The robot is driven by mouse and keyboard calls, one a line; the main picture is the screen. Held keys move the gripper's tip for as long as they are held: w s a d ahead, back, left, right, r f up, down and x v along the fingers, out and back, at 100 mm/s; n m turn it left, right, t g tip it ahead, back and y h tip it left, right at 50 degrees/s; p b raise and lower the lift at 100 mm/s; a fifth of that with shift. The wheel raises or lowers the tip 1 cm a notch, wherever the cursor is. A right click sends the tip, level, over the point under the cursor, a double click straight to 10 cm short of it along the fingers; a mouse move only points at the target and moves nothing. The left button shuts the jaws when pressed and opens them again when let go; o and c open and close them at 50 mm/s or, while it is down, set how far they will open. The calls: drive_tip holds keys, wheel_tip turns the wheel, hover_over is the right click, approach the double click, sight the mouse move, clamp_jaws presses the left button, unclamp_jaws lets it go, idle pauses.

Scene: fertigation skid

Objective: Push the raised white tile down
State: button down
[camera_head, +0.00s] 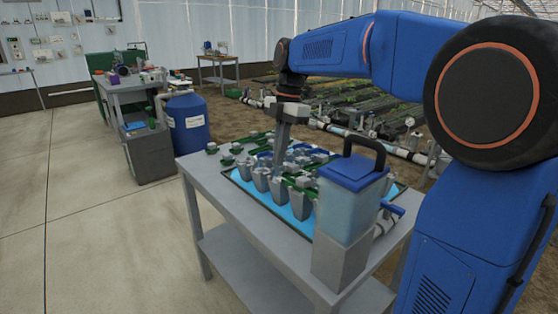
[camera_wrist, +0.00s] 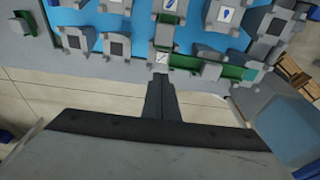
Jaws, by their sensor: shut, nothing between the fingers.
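My gripper (camera_wrist: 161,77) points down with its fingers together and empty. In the head view my gripper (camera_head: 279,162) is low over the devices on the table. In the wrist view a small white tile (camera_wrist: 162,58) with a dark mark lies just beyond the fingertips, on a grey housing beside a green strip. I cannot tell from this angle whether the tips touch it or how far it stands up. Individual tiles are too small to make out in the head view.
Grey housings with dark squares (camera_wrist: 116,48) stand left of the fingertips. The grey table (camera_head: 215,188) holds a blue mat (camera_head: 270,203), several grey cups (camera_head: 301,204) and a blue-lidded container (camera_head: 350,205) at its front right. A blue barrel (camera_head: 188,122) stands behind left.

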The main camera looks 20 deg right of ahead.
drive_tip(key=shift+r, duration=1.45)
drive_tip(key=shift+d, duration=0.1)
